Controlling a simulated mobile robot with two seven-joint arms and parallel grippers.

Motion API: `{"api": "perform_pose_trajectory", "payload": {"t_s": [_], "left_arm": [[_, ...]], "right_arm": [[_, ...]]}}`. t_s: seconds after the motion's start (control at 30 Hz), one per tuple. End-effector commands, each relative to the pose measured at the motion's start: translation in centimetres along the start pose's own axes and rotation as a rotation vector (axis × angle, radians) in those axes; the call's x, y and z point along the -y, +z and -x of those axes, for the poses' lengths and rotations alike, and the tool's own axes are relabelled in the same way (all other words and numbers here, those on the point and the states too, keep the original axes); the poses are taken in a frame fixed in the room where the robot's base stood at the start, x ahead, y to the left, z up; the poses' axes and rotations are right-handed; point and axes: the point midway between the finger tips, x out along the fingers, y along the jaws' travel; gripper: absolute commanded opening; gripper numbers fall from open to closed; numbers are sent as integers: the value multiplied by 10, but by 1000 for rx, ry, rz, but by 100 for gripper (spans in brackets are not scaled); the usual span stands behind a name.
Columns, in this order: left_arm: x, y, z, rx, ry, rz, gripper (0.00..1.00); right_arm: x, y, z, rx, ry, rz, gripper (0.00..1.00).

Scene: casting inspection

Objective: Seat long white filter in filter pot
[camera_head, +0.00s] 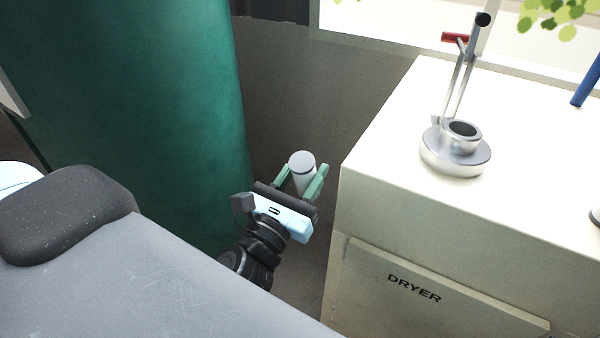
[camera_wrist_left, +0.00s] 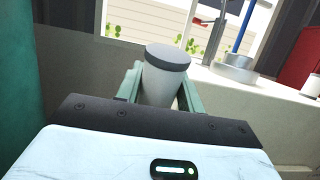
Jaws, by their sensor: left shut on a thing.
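My left gripper (camera_head: 302,178) is shut on a white cylinder, the long white filter (camera_head: 302,163), held roughly upright between green fingers. In the left wrist view the filter (camera_wrist_left: 165,78) has a grey top end and stands between the fingers. The gripper is beside the dryer cabinet, left of its top edge and apart from it. A silver metal pot (camera_head: 455,150) with a round opening stands on the cabinet top, to the right of the gripper; I take it as the filter pot. It also shows in the left wrist view (camera_wrist_left: 236,68). My right gripper is not in view.
The white cabinet (camera_head: 385,225) marked DRYER has a raised edge near the gripper. A stand with a red handle (camera_head: 455,37) rises behind the pot. A blue rod (camera_head: 587,83) is at the far right. A large green cylinder (camera_head: 140,110) stands left. The cabinet top left of the pot is clear.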

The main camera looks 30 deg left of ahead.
Motion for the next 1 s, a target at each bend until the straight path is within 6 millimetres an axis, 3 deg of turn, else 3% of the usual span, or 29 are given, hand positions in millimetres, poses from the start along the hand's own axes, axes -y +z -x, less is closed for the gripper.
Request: {"api": "perform_pose_trajectory", "payload": {"t_s": [0.27, 0.63, 1.0], "left_arm": [[0, -2, -1, 0, 1, -1, 14], [-1, -64, -19, -2, 4, -2, 14], [0, -68, -20, 0, 1, 0, 14]], "right_arm": [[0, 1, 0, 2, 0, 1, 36], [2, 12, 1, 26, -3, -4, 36], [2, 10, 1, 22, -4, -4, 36]]}}
